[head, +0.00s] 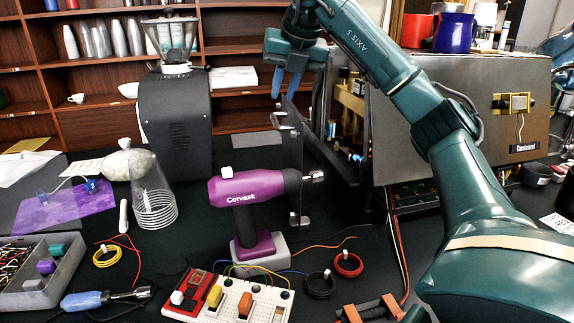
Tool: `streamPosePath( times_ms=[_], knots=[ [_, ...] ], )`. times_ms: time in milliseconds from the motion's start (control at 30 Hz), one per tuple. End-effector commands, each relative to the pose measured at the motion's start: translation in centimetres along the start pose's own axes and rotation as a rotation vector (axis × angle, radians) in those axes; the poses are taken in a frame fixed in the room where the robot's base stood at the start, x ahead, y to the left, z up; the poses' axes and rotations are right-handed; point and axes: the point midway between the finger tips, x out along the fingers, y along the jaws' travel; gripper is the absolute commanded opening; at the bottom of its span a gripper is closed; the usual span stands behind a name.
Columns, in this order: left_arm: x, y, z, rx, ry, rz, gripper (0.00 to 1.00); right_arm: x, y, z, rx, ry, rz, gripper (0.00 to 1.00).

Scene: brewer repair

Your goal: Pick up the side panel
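The side panel (296,165) appears to be the thin dark sheet standing upright, seen nearly edge-on, left of the brewer's open side. A metal handle (284,121) sticks out from its upper part, and a small metal bracket shows at its lower end. My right gripper (284,92) points down just above the handle, close to the panel's top edge. Its blue fingers look apart, with nothing clearly between them; I cannot tell whether they touch the panel. The brewer (450,115) has a large grey face and exposed brass parts inside. My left gripper is out of view.
A purple drill (248,192) stands in front of the panel. A breadboard (232,298), a screwdriver (95,299) and wire coils lie in front. A black grinder (175,120) stands behind left. Mugs (454,32) sit on the brewer. My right arm covers the right side.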

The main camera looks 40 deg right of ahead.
Motion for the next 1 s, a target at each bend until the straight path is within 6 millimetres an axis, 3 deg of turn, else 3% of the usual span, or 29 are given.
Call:
streamPosePath(
  times_ms=[100, 367, 633, 1000],
  knots=[
    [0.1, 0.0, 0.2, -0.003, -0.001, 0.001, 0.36, 2.2, 0.0, -0.1, 0.000, 0.002, -0.002, 0.18],
    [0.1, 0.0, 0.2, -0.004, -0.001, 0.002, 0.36, 4.3, 0.0, -0.1, 0.000, 0.000, -0.001, 0.18],
    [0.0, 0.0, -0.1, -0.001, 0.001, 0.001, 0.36, 8.1, 0.0, -0.2, 0.000, 0.002, -0.001, 0.18],
    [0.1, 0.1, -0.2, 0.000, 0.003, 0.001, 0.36, 9.0, 0.0, -0.2, -0.001, -0.001, 0.001, 0.15]
  ],
)
